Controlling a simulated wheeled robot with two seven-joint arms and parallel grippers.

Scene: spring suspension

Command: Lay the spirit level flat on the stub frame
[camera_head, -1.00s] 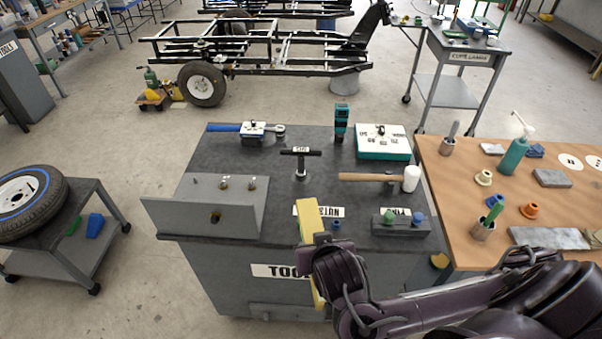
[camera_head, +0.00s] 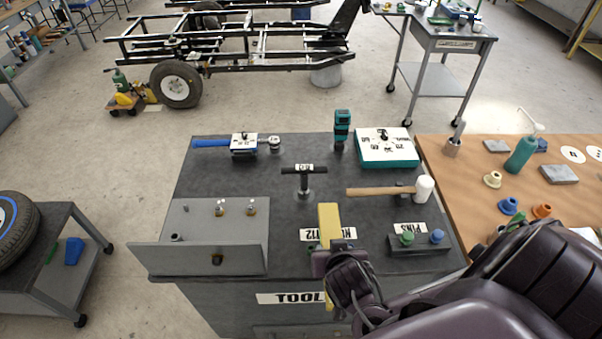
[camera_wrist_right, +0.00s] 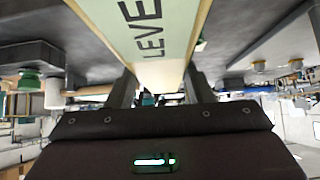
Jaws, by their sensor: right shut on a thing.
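The spirit level (camera_head: 329,220) is a yellow bar, held over the dark bench top in the head view. In the right wrist view the level (camera_wrist_right: 150,28) shows a pale green face lettered LEVEL. My right gripper (camera_head: 326,256) is shut on its near end; in the wrist view the fingers (camera_wrist_right: 160,88) stand on either side of it. A grey angled metal piece with small studs, which looks like the stub frame (camera_head: 197,259), sits at the bench's front left, to the left of the level and apart from it. My left gripper is not in view.
A drill (camera_head: 342,128), a teal-sided box (camera_head: 387,148) and a blue-handled wrench (camera_head: 211,143) lie farther back. Bench top between frame and T-handle is clear.

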